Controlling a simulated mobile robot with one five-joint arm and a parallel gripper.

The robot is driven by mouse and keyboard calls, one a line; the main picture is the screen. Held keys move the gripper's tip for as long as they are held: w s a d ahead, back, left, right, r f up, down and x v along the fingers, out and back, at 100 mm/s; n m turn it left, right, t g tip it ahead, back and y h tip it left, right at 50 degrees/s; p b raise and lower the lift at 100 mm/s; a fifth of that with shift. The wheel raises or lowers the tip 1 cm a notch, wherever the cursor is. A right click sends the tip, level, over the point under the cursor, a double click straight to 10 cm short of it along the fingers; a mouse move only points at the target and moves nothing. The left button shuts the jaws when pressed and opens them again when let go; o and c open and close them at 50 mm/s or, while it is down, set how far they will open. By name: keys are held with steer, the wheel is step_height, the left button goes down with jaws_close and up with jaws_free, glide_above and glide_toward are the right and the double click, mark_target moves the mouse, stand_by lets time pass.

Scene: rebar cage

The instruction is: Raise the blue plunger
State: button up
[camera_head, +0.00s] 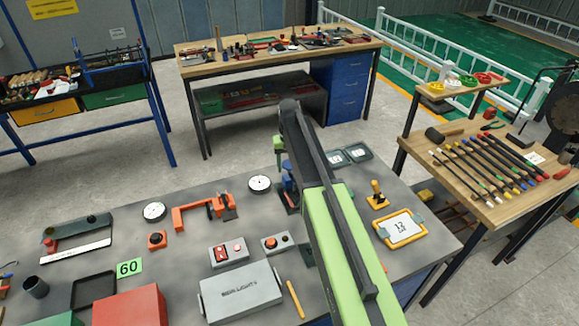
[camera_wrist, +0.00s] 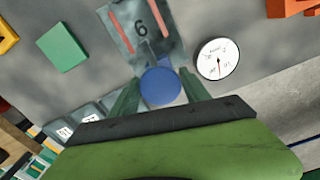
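A white dial (camera_wrist: 218,59) lies close to the right finger. An orange clamp (camera_head: 205,211), a grey box (camera_head: 242,292) and a red box (camera_head: 130,307) stand left of my arm. A yellow-framed panel (camera_head: 402,228) lies to the right.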

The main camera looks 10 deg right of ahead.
jaws_close()
step_height(320, 180, up, 2)
steer(key=shift+r+p, duration=0.1)
steer(key=shift+p, duration=0.95)
steer(key=shift+w+f, duration=0.1)
steer(key=shift+f, duration=0.1)
steer(key=shift+o, duration=2.2)
jaws_free()
steer(key=shift+r, duration=0.1)
step_height(320, 180, up, 17)
steer(key=p, duration=1.7)
steer(key=shift+r, duration=0.15)
